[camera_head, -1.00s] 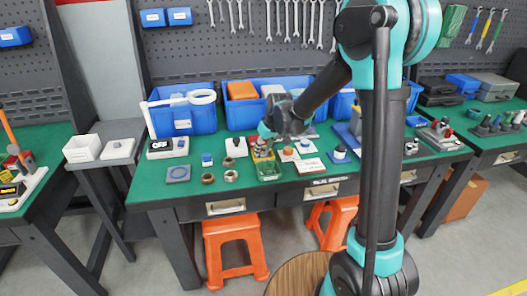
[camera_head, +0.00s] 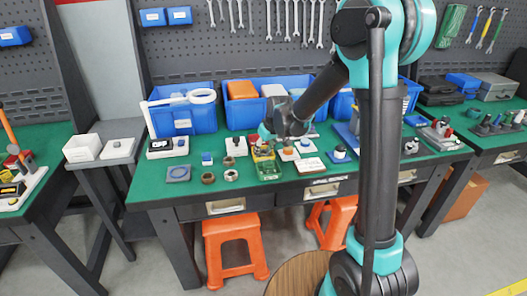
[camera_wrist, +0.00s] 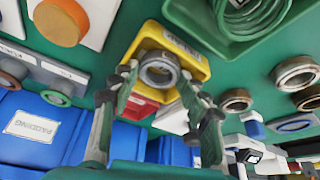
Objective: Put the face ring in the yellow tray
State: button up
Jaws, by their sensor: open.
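The yellow tray (camera_wrist: 190,60) lies below my gripper in the wrist view, and its edge shows in the head view (camera_head: 262,151). A grey metal ring (camera_wrist: 158,70), which looks like the face ring, appears inside the tray. Whether it rests fully on the tray floor is not clear. My gripper (camera_wrist: 165,95) is open, with one finger on each side of the ring and a gap around it. In the head view my gripper (camera_head: 265,136) is small and partly merges with the tray.
A green tray (camera_head: 269,178) stands in front of the yellow tray. Blue bins (camera_head: 183,122) stand behind. A white card (camera_head: 311,165) lies to the right. The green tabletop's front edge is fairly clear.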

jog(key=v, duration=1.2)
jog(key=s+d+f+m+h, duration=0.1)
jog(key=s+d+f+m, duration=0.2)
jog(key=s+d+f, duration=0.3)
jog(key=s+d+f+m+h, duration=0.1)
jog(key=s+d+f+m, duration=0.3)
jog(key=s+d, duration=1.2)
notch_tip(320, 180, down, 2)
jog(key=shift+s+d+f+m+t+h, duration=0.3)
jog(key=shift+s+d+h, duration=0.1)
jog(key=shift+s, duration=0.2)
jog(key=shift+r, duration=0.1)
